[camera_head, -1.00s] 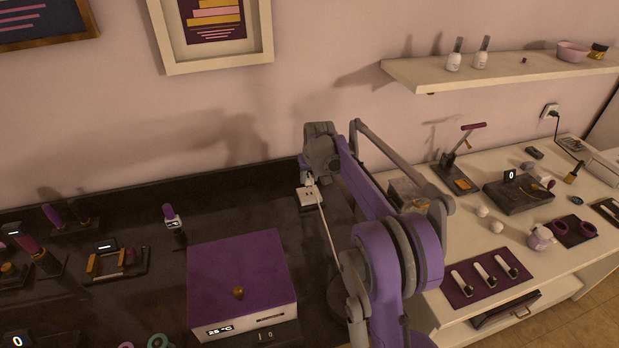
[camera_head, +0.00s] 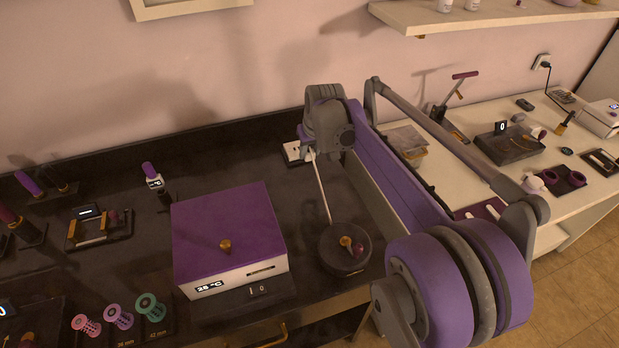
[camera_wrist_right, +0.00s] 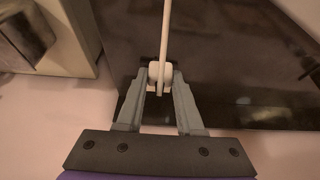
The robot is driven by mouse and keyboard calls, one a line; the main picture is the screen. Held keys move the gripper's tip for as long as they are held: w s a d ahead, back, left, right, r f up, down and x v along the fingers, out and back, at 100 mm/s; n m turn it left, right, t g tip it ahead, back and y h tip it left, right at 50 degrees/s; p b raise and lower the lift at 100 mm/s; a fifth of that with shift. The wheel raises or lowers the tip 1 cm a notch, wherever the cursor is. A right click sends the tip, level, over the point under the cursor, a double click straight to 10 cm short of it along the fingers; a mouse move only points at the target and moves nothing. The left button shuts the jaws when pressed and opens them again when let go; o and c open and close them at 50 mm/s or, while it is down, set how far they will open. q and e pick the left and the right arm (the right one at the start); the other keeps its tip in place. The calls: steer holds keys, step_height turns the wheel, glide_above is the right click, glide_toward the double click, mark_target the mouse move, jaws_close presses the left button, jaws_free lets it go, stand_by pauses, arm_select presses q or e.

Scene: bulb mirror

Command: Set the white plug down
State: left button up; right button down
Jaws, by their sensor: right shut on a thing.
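The white plug (camera_head: 309,154) is held in my right gripper (camera_head: 311,151), just right of a white socket block (camera_head: 291,152) at the back of the dark bench. In the right wrist view, the plug (camera_wrist_right: 160,72) sits between the two grey fingers of the gripper (camera_wrist_right: 160,76). Its white cord (camera_head: 322,190) runs forward to a round dark device (camera_head: 345,262) with a brass and a reddish knob on top. The gripper partly hides the plug, and I cannot tell its height above the bench. My left gripper is out of view.
A purple-topped box (camera_head: 228,228) with a temperature display stands left of the cord. Bare dark bench (camera_head: 285,195) lies between them. A pale table (camera_head: 420,165) with tools adjoins at the right. The wall (camera_head: 200,80) rises close behind.

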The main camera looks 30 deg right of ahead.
step_height(320, 180, down, 8)
steer(key=shift+r, duration=0.15)
steer(key=shift+b, duration=0.3)
steer(key=c, duration=0.5)
jaws_free()
steer(key=shift+c, duration=0.2)
steer(key=shift+r, duration=0.15)
steer(key=p+v, duration=0.1)
steer(key=v, duration=1)
steer(key=shift+s+r, duration=0.25)
steer(key=shift+r, duration=0.1)
steer(key=shift+a, duration=0.1)
